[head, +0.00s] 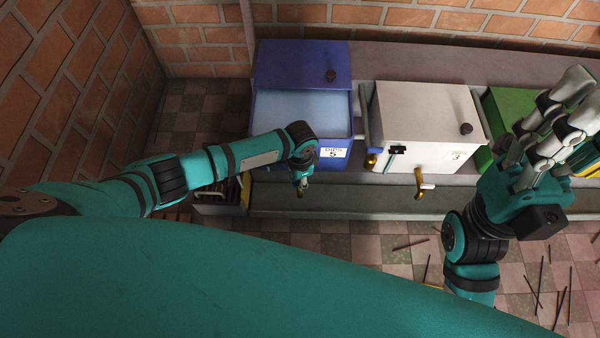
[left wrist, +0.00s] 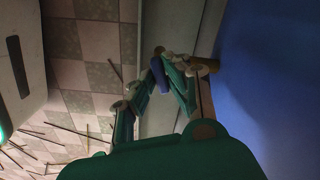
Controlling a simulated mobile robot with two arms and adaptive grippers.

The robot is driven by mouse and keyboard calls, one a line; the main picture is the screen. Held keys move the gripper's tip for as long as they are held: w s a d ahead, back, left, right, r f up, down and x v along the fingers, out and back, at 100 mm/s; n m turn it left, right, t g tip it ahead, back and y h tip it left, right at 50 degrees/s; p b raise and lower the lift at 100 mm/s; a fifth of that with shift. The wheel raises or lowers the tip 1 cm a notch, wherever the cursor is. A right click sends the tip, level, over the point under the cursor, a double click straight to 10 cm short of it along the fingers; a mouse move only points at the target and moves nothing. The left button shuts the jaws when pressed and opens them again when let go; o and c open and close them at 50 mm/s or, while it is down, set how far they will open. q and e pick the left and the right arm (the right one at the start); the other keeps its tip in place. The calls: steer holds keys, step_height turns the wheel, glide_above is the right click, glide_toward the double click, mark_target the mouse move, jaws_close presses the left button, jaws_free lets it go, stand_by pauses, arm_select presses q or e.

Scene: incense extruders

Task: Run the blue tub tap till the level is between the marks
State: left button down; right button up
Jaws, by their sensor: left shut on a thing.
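The blue tub (head: 262,135) stands with its lid (head: 300,62) slid back, and pale blue liquid (head: 300,112) shows inside. Its front label reads 5. I cannot make out the level marks. My left gripper (head: 302,188) is low at the tub's front, shut on the blue tub's tap, which it mostly hides. In the left wrist view my left gripper's fingers (left wrist: 162,75) close around a small blue piece beside a brownish tap part (left wrist: 206,64), next to the blue wall. My right gripper (head: 578,95) is raised at the right, fingers apart and empty.
A white tub (head: 425,115) with a brass tap (head: 420,184) stands right of the blue one. A green tub (head: 498,105) is partly behind my right gripper. A ledge (head: 350,202) runs below the tubs. Thin sticks (head: 540,290) lie on the tiled floor. Brick walls close the back and left.

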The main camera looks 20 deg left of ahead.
arm_select(q)
steer(key=shift+w+d, duration=0.1)
steer(key=shift+r, duration=0.1)
steer(key=c, duration=1.4)
jaws_free()
steer(key=shift+o, duration=0.2)
step_height(320, 180, up, 12)
